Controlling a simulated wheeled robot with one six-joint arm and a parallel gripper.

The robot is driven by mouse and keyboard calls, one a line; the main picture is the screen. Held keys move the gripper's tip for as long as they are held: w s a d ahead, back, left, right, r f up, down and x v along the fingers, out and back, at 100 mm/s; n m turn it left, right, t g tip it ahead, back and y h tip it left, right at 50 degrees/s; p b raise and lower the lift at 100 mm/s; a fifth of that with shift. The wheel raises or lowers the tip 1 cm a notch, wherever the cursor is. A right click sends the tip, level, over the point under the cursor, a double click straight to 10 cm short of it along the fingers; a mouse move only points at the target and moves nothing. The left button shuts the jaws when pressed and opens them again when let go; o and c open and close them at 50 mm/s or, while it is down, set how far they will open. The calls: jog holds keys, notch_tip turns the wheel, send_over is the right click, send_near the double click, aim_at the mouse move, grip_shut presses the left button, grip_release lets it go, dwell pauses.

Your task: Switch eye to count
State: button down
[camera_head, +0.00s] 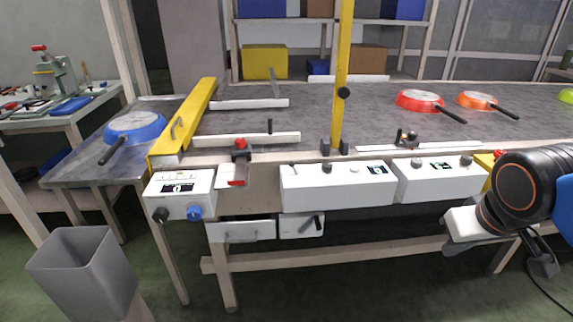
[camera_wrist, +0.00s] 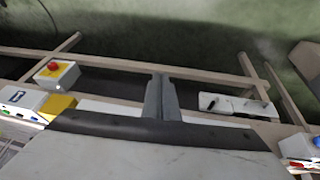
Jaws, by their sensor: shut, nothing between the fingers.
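No part is clearly labelled as the eye, and I cannot read any "count" marking. A small dark device with a round part (camera_head: 406,138), possibly the eye, stands at the belt's front edge. Below it are the middle white control box (camera_head: 338,187) and the right white control box (camera_head: 440,180), both with knobs and a small display. A white box with a black lever (camera_head: 302,226) hangs under the middle box. My gripper (camera_head: 453,248) is low at the right, in front of the frame and apart from these boxes. In the wrist view its grey fingers (camera_wrist: 161,78) are together and empty.
A left control box (camera_head: 180,187) has black and blue knobs. A blue pan (camera_head: 134,126) lies left of the yellow bar (camera_head: 190,115); a red pan (camera_head: 420,101) and an orange pan (camera_head: 477,100) lie at right. A grey bin (camera_head: 80,275) stands front left. A red button (camera_wrist: 53,66) shows in the wrist view.

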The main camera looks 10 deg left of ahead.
jog(key=w+a+r+n+t, duration=0.1)
jog(key=w+a+r+n, duration=0.1)
jog(key=w+a+r, duration=0.45)
jog(key=w+a+r+n, duration=0.1)
jog(key=w+a+n, duration=0.2)
jog(key=a, duration=0.7)
jog(key=s+a+r+n+t+y, duration=0.1)
jog(key=a+r+n, duration=0.2)
jog(key=a, duration=1.8)
jog(key=shift+a+r+t, duration=0.15)
jog(key=shift+r+t, duration=0.2)
jog(key=shift+t, duration=0.05)
jog(key=shift+w, duration=0.1)
send_near(294, 168)
jog(key=a+f, duration=0.1)
jog(key=w+f, duration=0.1)
jog(key=f, duration=0.1)
jog(key=w+a+f, duration=0.1)
jog(key=f, duration=0.1)
jog(key=shift+a, duration=0.3)
jog(key=shift+w+d+r, duration=0.1)
jog(key=shift+w+d, duration=0.15)
jog(key=shift+w, duration=0.1)
